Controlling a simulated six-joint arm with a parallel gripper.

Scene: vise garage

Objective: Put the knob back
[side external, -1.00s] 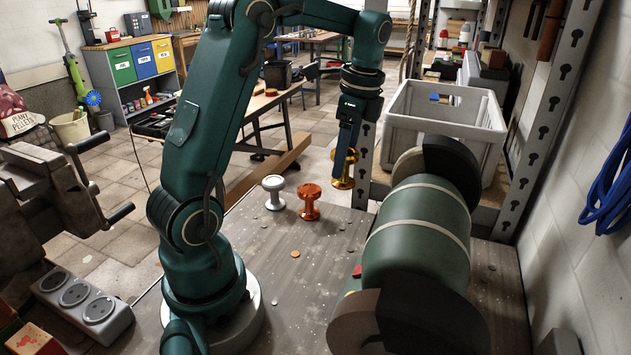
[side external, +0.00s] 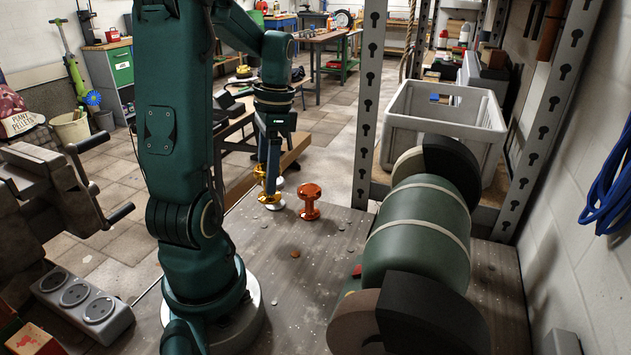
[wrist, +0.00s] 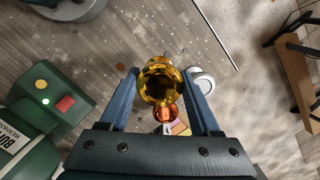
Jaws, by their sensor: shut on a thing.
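My gripper (side external: 269,172) is shut on a gold knob (side external: 269,196) and points down at the far edge of the bench. In the wrist view the gold knob (wrist: 158,80) sits between the two blue fingers. A white knob (side external: 276,205) stands on the bench, mostly hidden behind the gold knob in the side view. The wrist view shows the white knob (wrist: 203,84) beside the right finger, partly covered. An orange-copper knob (side external: 310,202) stands upright on the bench to the right. Whether the gold knob touches the bench or the white knob, I cannot tell.
A green bench grinder (side external: 418,235) fills the right of the bench. A grey crate (side external: 445,115) stands behind it. Small coin-like discs lie scattered on the bench (side external: 310,265). A vise (side external: 45,195) is at the left. The front middle of the bench is mostly clear.

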